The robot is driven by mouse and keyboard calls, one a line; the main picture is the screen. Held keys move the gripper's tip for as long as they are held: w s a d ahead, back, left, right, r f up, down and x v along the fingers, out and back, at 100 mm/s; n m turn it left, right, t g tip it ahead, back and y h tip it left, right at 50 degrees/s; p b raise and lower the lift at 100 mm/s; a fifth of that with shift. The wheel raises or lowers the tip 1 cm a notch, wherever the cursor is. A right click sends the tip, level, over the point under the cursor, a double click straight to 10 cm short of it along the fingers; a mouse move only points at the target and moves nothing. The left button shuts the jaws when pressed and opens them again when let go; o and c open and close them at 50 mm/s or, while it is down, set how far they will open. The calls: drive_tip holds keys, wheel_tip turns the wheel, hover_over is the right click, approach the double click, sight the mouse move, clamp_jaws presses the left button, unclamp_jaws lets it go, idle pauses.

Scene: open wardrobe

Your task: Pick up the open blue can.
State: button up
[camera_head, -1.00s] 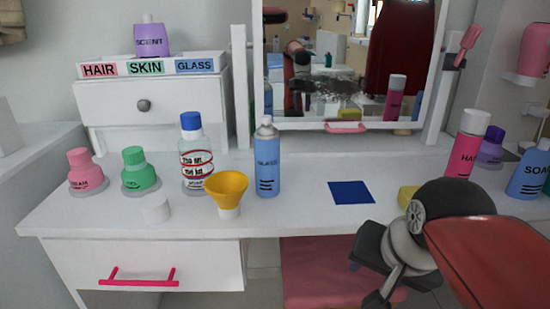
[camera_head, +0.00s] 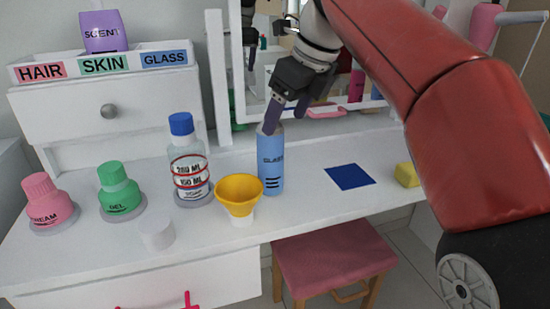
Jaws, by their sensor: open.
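My gripper (camera_head: 286,118) is open and reaches down from the upper right at the can's top. One finger overlaps the top of the can in the picture and hides it. The other finger is to the right of it. I cannot tell whether the fingers are around the can or touching it.
A yellow funnel (camera_head: 239,191) and a clear bottle with a blue cap (camera_head: 188,165) stand close on the can's left. A mirror (camera_head: 340,80) is behind. A blue square (camera_head: 349,177) and a yellow block (camera_head: 407,175) lie right. A pink stool (camera_head: 330,260) stands in front.

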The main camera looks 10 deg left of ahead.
sight(270, 150)
drive_tip(key=a+b+x, duration=0.1)
drive_tip(key=x, duration=0.6)
drive_tip(key=shift+w+r, duration=0.15)
drive_tip(key=shift+r, duration=0.25)
drive_tip(key=c, duration=1.6)
drive_tip(key=shift+o, duration=0.2)
drive_tip(key=shift+r, duration=0.1)
